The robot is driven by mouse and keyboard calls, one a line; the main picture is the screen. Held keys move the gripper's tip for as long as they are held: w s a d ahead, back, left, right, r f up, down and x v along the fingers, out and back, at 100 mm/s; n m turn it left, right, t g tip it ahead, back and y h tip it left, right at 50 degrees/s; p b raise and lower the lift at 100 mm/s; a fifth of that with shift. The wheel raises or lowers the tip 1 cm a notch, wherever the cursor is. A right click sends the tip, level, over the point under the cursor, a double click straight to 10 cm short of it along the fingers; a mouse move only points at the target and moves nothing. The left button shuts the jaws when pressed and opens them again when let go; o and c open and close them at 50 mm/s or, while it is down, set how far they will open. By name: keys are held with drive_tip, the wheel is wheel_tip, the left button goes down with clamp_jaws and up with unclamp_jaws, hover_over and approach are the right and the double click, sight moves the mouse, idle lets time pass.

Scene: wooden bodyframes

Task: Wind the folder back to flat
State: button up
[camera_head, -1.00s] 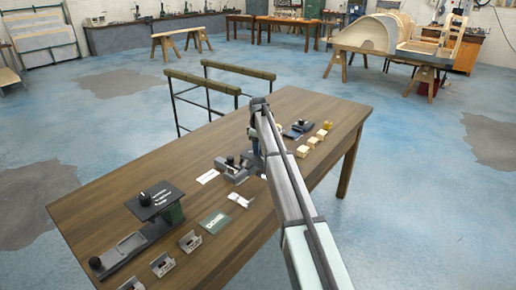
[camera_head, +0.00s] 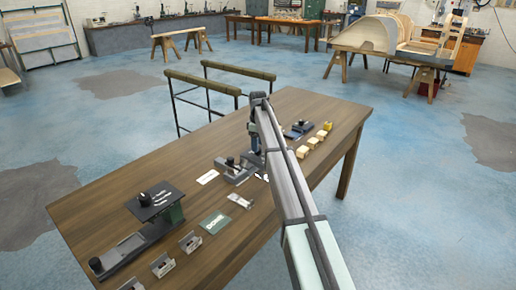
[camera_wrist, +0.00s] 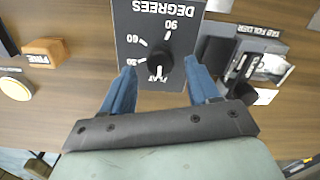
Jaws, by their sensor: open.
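The dial plate (camera_wrist: 135,30) reads DEGREES, with marks FLAT, 30, 60 and 90, upside down in the wrist view. Its round black knob (camera_wrist: 160,58) sits between the two blue fingers of my gripper (camera_wrist: 160,70). The fingers are open, one on each side, with gaps to the knob. The knob's pointer seems to lie near FLAT, but I cannot read it surely. The tab folder (camera_wrist: 266,66), a dark device with a pale metal part, stands right of the dial. It also shows in the head view (camera_head: 238,167), left of my arm, which hides the dial there.
A wooden block marked FINE (camera_wrist: 45,51) and a yellow round piece (camera_wrist: 15,88) lie left of the dial. In the head view, several pale blocks (camera_head: 312,141) stand right of my arm. A green card (camera_head: 216,222) and a black-topped device (camera_head: 155,200) are at the near left.

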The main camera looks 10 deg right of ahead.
wheel_tip(320, 180, up, 11)
idle(0.4)
drive_tip(key=s+d+f+m, duration=0.7)
drive_tip(key=s+d+f, duration=0.25)
drive_tip(key=s, duration=0.25)
drive_tip(key=s+d+f+m, duration=0.6)
drive_tip(key=s+d+f, duration=0.2)
drive_tip(key=s+f, duration=0.3)
drive_tip(key=s+a+f+g, duration=0.2)
drive_tip(key=s+a+f, duration=0.2)
drive_tip(key=s+f, duration=0.8)
drive_tip(key=s+a+f+g, duration=0.2)
drive_tip(key=s+a+f, duration=0.2)
drive_tip(key=s+f, duration=0.8)
drive_tip(key=s+a+f+g, duration=0.1)
drive_tip(key=s+a+f, duration=0.1)
drive_tip(key=s+f, duration=0.5)
drive_tip(key=s+a+f+g, duration=0.1)
drive_tip(key=s+f, duration=0.7)
drive_tip(key=s, duration=1.2)
drive_tip(key=shift+a+f+n+g, duration=0.25)
drive_tip(key=shift+a+n+g, duration=0.15)
drive_tip(key=shift+a, duration=0.3)
